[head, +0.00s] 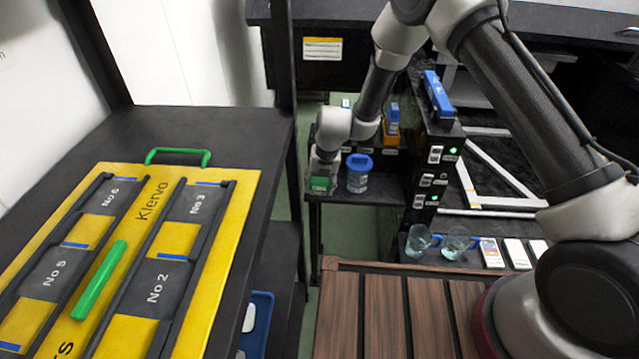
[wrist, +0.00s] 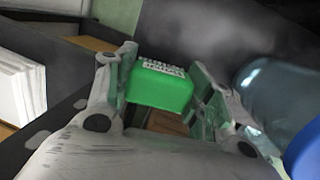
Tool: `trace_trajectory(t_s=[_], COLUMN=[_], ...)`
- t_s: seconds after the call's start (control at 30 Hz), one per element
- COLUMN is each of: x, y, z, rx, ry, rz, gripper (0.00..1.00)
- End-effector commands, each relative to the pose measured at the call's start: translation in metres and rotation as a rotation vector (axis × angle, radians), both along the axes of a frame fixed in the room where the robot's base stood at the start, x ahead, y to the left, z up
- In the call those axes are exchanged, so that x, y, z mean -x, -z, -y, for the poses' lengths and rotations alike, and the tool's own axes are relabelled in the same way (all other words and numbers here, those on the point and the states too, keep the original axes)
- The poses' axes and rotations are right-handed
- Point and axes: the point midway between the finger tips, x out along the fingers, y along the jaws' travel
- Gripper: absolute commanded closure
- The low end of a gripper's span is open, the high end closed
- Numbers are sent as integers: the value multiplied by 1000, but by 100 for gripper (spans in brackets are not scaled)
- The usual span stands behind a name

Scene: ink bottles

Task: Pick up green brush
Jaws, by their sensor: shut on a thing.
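My gripper (head: 323,168) reaches down over the small dark shelf at the back. It is shut on a green block-shaped thing (head: 319,186) with a pale label on top. In the wrist view the green thing (wrist: 160,87) sits between the two fingers of my gripper (wrist: 165,100). No bristles show, so I cannot tell if it is the green brush. Its lower side is hidden. A long green bar (head: 99,280) lies on the yellow panel at the left, away from my gripper.
A clear jar with a blue lid (head: 358,174) stands close to the right of my gripper. The dark shelf column (head: 434,165) is further right. Two glass cups (head: 418,239) and several white cards stand lower right. A yellow panel (head: 232,190) covers the left table.

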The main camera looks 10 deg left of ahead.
Motion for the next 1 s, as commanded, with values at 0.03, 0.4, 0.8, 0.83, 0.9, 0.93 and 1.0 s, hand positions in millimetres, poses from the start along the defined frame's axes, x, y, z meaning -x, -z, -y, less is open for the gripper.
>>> trace_trajectory(t_s=[0.03,0.4,0.8,0.83,0.9,0.93,1.0], x=[3,6,6,6,6,6,6], y=[0,0,0,0,-1,-3,-9], z=[0,2,1,1,2,2,2], rx=[1,1,1,1,1,0,0], ry=[1,3,2,2,2,2,1], rz=[-2,-1,0,0,0,0,1], gripper=[71,71,22,22,22,22,22])
